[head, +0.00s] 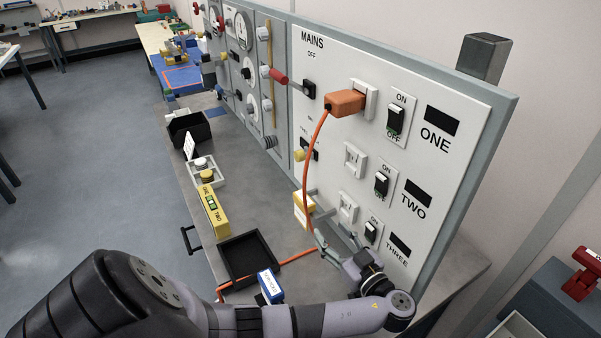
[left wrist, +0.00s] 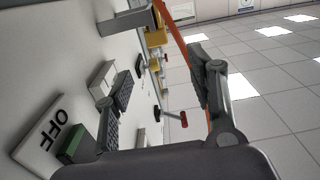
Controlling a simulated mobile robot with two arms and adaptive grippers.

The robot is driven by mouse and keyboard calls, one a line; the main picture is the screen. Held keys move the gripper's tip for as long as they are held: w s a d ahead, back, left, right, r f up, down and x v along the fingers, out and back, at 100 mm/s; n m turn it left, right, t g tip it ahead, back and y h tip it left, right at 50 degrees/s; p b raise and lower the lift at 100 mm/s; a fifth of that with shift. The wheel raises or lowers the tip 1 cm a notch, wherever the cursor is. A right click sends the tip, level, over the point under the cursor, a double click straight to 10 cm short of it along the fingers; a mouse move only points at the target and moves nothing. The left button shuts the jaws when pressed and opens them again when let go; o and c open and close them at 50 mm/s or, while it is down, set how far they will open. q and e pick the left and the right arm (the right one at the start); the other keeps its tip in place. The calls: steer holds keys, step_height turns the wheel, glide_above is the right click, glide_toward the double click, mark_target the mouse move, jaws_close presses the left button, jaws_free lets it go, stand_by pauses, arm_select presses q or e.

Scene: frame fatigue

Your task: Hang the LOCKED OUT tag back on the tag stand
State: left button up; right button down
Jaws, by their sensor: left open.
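I cannot make out the LOCKED OUT lettering on anything, so I cannot tell for sure which thing is the tag or its stand. A small white upright card (head: 188,146) stands behind the grey tray at the left of the bench. A yellow piece with a pale face (head: 303,211) is at the foot of the panel, partly behind the orange cord. My left gripper (head: 337,238) is open beside the lower sockets of the panel. In the left wrist view its fingers (left wrist: 158,92) are apart, and no tag shows between them. My right gripper is not in view.
An orange plug (head: 346,103) sits in socket ONE; its cord (head: 305,165) hangs close by my left gripper. A black tray (head: 229,262), a yellow meter (head: 214,212), a blue-and-white block (head: 270,287) and a black bin (head: 187,126) stand on the bench. The switch panel (head: 330,65) bounds the right side.

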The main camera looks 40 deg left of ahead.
mark_target(310, 207)
arm_select(q)
steer(key=p+x, duration=0.3)
steer(key=x, duration=0.6)
steer(key=shift+w+a, duration=0.1)
steer(key=shift+a, duration=0.35)
steer(key=shift+w+a, duration=0.1)
steer(key=shift+a, duration=0.15)
steer(key=p+x, duration=0.2)
steer(key=x, duration=0.2)
steer(key=shift+w, duration=0.25)
steer(key=shift+a+f, duration=0.2)
steer(key=shift+a, duration=0.05)
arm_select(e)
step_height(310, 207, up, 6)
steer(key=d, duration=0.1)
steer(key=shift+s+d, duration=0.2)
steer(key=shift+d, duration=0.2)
arm_select(q)
steer(key=shift+c, duration=0.2)
steer(key=c, duration=1.1)
